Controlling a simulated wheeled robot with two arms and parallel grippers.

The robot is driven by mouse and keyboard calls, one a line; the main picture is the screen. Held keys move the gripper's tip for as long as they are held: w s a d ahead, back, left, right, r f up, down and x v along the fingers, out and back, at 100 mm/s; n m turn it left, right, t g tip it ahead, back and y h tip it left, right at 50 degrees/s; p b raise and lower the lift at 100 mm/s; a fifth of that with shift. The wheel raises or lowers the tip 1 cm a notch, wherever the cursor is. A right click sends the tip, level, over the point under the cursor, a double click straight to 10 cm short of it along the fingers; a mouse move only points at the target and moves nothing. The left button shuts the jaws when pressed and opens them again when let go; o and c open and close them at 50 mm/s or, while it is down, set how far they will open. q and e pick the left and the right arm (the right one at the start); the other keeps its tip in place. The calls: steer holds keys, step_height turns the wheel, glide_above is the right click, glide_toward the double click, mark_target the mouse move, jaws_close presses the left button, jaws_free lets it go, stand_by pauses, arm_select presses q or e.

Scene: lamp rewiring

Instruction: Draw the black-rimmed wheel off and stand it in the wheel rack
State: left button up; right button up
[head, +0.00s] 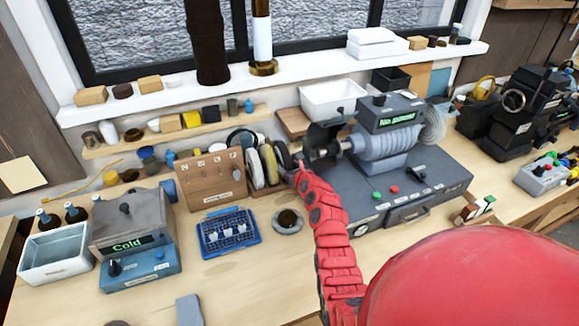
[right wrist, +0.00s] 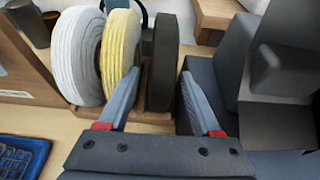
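A dark wheel (right wrist: 165,62), seen nearly edge-on, stands upright in the wooden wheel rack (right wrist: 150,117), to the right of a yellow wheel (right wrist: 119,42) and a white-grey wheel (right wrist: 75,55). My right gripper (right wrist: 160,80) is open, with one finger on each side of the dark wheel and small gaps visible. In the head view the dark wheel (head: 283,156) shows at the rack's right end, by my red right arm. The machine (head: 385,140) stands to the right; no wheel shows on its left spindle end (head: 325,151). My left gripper is out of view.
A pale buff wheel (head: 434,124) is on the machine's right end. A labelled wooden board (head: 210,178) stands left of the rack. A blue tray (head: 228,233) and a small round dish (head: 288,220) sit in front. The bench's front middle is mostly clear.

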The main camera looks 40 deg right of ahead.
steer(key=shift+s+d, duration=0.1)
steer(key=shift+s, duration=0.1)
steer(key=shift+s, duration=0.2)
steer(key=b+v, duration=0.4)
steer(key=v, duration=1.2)
steer(key=shift+s+a+r, duration=0.25)
